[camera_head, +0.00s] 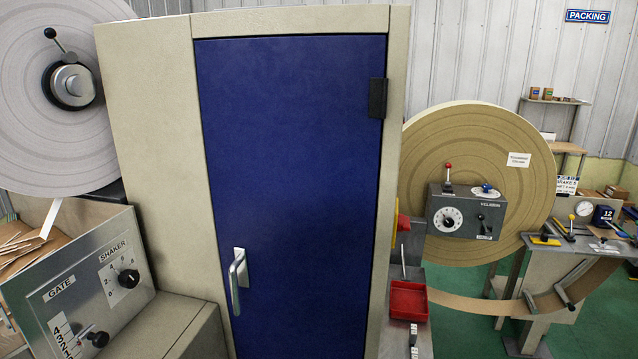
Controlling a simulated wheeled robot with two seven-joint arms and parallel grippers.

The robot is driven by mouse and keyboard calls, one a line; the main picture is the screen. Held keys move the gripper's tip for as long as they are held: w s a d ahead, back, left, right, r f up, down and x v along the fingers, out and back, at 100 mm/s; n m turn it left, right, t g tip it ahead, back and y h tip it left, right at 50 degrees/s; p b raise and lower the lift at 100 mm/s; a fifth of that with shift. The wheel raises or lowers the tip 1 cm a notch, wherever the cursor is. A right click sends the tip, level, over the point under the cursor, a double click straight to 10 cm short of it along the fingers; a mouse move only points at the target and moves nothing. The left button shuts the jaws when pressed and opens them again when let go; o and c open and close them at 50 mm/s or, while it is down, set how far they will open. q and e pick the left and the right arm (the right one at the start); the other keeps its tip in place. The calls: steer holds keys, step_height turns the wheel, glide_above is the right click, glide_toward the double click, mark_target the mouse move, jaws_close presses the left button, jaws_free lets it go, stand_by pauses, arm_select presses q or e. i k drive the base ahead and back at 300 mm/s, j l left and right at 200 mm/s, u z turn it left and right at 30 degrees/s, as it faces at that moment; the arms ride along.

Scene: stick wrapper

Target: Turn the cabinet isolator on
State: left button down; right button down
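A tall beige cabinet (150,130) with a blue door (290,150) fills the middle of the head view. The door is shut. A silver lever handle (238,280) sits low on its left side and hangs down. A black hinge (377,98) is at the upper right. A red and yellow part (400,222) shows at the cabinet's right edge; it is mostly hidden, and I cannot tell whether it is the isolator or how it is set. No switch marked as an isolator shows on the front. Neither of my grippers is in view.
At the lower left is a grey panel (85,290) with a SHAKER knob (128,278) and a GATE lever (95,338). A grey control box (466,212) stands before a large tan reel (480,130) at right. A red tray (408,300) lies beside the cabinet. Green floor shows at right.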

mark_target(404, 225)
steer(key=l, duration=0.5)
steer(key=k+l, duration=0.1)
steer(key=l, duration=0.35)
steer(key=u, duration=0.35)
steer(key=i+l+u, duration=0.15)
steer(key=l+u, duration=0.15)
steer(key=u, duration=0.15)
steer(key=i+l+u, duration=0.1)
steer(key=l+u, duration=0.6)
steer(key=u, duration=0.15)
steer(key=l+u, duration=0.45)
steer(key=i+j, duration=0.05)
